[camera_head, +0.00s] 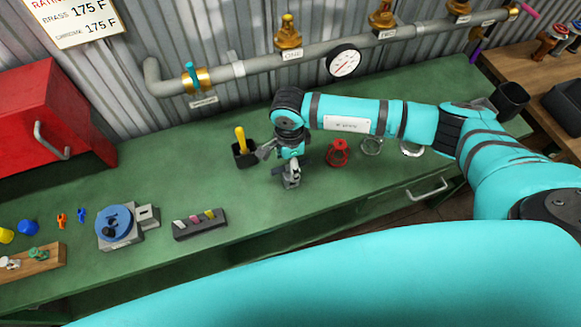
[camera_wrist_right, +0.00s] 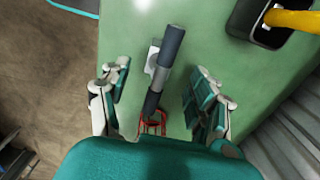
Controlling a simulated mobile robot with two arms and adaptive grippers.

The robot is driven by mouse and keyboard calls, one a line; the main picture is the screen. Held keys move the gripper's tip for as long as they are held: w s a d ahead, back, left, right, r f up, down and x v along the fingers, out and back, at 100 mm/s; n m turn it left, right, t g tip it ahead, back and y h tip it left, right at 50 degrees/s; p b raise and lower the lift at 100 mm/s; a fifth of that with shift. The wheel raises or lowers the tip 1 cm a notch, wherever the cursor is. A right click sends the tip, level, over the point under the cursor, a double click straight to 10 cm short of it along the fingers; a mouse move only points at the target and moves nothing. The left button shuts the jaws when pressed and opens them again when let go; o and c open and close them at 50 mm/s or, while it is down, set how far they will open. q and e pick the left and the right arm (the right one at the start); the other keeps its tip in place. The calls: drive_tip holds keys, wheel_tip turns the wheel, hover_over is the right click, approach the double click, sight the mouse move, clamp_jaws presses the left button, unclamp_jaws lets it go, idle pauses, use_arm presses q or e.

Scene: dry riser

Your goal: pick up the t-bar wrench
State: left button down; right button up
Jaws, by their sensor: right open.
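The t-bar wrench, seen as a dark grey bar (camera_wrist_right: 171,48) with a pale metal piece at its side, shows in the right wrist view over the green bench. It lies in line with the gap between the two fingers of my right gripper (camera_wrist_right: 160,78). The fingers are apart, one on each side of the bar, and no contact shows. In the head view my right gripper (camera_head: 278,168) points down over the middle of the bench and largely hides the wrench. My left gripper is not in view.
A black cup (camera_head: 243,159) with a yellow-handled tool stands close left of the gripper. A red valve-like part (camera_head: 338,153) and metal rings (camera_head: 371,146) are to the right. A dark block with coloured pieces (camera_head: 200,226) sits front left. The pipe (camera_head: 300,53) runs along the back wall.

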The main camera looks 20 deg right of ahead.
drive_tip(key=shift+f+p, duration=0.4)
drive_tip(key=shift+f, duration=0.15)
wheel_tip(320, 180, down, 4)
drive_tip(key=shift+d+r+p, duration=0.15)
drive_tip(key=shift+r+p, duration=0.1)
drive_tip(key=shift+p, duration=0.65)
drive_tip(key=shift+f, duration=0.55)
drive_tip(key=shift+r, duration=0.1)
clamp_jaws()
